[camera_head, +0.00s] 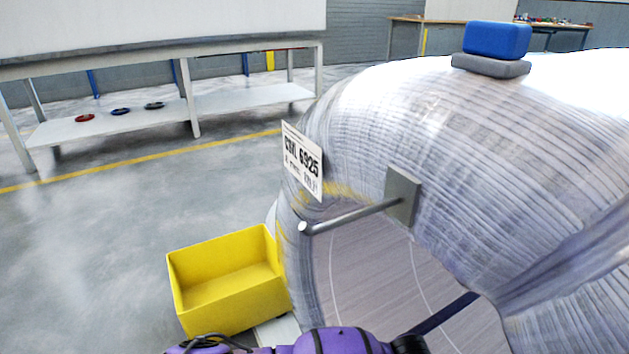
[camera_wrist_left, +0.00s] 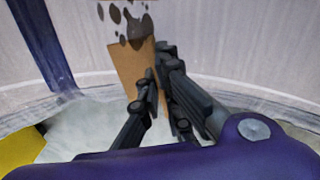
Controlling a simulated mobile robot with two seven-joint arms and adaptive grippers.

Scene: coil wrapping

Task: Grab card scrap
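The card scrap (camera_wrist_left: 127,62) is a brown piece with dark blotches at its top. In the left wrist view it stands against the pale wrapped coil, upright and slightly tilted. My left gripper (camera_wrist_left: 156,78) is at its lower part, with the two dark fingers apart and the card's lower end showing between and behind them. I cannot tell whether either finger touches it. In the head view the scrap and the left gripper are hidden; only a purple arm link of mine shows at the bottom edge. My right gripper is in neither view.
The film-wrapped coil (camera_head: 420,110) fills the right, with a label (camera_head: 302,162) and a grey peg (camera_head: 350,215) projecting from a plate. A yellow bin (camera_head: 225,285) stands left of it, looking empty. A blue block (camera_head: 497,40) rests on top. Floor (camera_head: 90,250) at left is clear.

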